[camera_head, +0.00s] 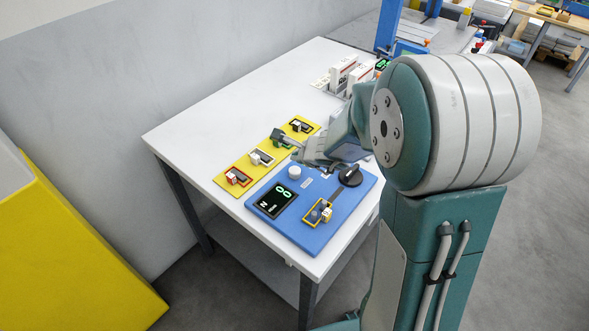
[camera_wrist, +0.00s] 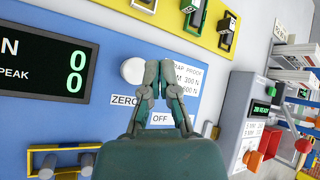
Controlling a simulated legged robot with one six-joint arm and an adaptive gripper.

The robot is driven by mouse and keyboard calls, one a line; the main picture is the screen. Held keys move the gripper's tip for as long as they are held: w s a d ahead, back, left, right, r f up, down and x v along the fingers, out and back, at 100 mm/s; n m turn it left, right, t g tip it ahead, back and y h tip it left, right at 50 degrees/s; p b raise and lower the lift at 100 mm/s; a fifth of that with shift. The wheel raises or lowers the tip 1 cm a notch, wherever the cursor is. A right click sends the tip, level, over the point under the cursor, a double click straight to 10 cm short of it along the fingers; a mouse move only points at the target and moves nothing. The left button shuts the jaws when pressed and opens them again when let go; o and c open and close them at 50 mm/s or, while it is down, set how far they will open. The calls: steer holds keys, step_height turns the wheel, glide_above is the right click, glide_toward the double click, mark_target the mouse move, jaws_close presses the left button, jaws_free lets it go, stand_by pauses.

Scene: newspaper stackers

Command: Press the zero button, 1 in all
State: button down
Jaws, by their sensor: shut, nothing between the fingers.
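The zero button (camera_head: 294,172) is a round white knob on the blue panel (camera_head: 340,213), beside the black display. In the wrist view the zero button (camera_wrist: 132,70) sits above the label "ZERO" (camera_wrist: 124,100). My gripper (camera_wrist: 159,76) is shut and empty. In the head view my gripper (camera_head: 300,154) is over the panel's back edge, partly hidden by my arm. The display (camera_wrist: 46,62) reads 0 and 0.
A yellow strip (camera_head: 271,151) with several small fixtures lies behind the panel. A black knob (camera_head: 350,175) and a yellow-framed fixture (camera_head: 319,212) are on the panel. White boxes (camera_head: 343,74) stand farther back. The white table's (camera_head: 235,102) left part is clear.

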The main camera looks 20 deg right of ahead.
steer(key=shift+r, duration=1.35)
